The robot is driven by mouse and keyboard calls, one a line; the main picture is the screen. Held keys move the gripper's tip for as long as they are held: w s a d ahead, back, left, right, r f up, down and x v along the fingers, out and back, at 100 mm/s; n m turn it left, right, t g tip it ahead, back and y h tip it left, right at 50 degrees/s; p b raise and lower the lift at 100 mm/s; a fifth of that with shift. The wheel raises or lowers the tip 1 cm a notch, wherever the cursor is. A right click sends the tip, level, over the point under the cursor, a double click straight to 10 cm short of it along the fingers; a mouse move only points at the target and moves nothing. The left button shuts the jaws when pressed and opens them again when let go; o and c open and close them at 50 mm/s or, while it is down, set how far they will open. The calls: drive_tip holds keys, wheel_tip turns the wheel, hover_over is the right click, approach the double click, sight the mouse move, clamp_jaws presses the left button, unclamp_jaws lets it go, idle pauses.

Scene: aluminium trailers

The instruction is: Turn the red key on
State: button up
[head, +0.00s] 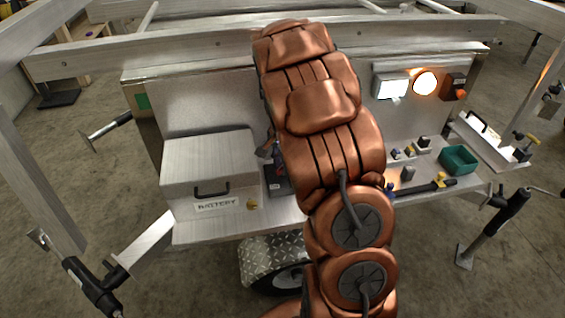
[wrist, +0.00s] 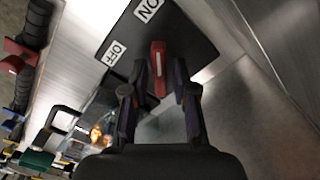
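The red key (wrist: 158,66) sits on a dark switch plate (wrist: 185,35) in the wrist view. The plate carries a white ON label (wrist: 148,9) at its top and a white OFF label (wrist: 113,53) to the left of the key. Which label the key points to is hard to tell. My gripper (wrist: 161,78) has one finger on each side of the key. Its fingers are apart, with small gaps showing between them and the key. In the head view, my copper-coloured arm covers the middle, and I cannot make out the key there.
A battery box (head: 208,170) stands left on the trailer's shelf. A lit orange lamp (head: 424,83), a white lamp (head: 390,86) and a red-orange lamp (head: 455,88) are on the right panel. A green bin (head: 458,160) and small tools lie on the right shelf.

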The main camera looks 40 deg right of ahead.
sight(282, 165)
drive_tip(key=shift+o, duration=0.7)
drive_tip(key=shift+r, duration=0.1)
drive_tip(key=shift+r, duration=0.3)
wheel_tip(282, 165, up, 11)
drive_tip(key=shift+r, duration=0.1)
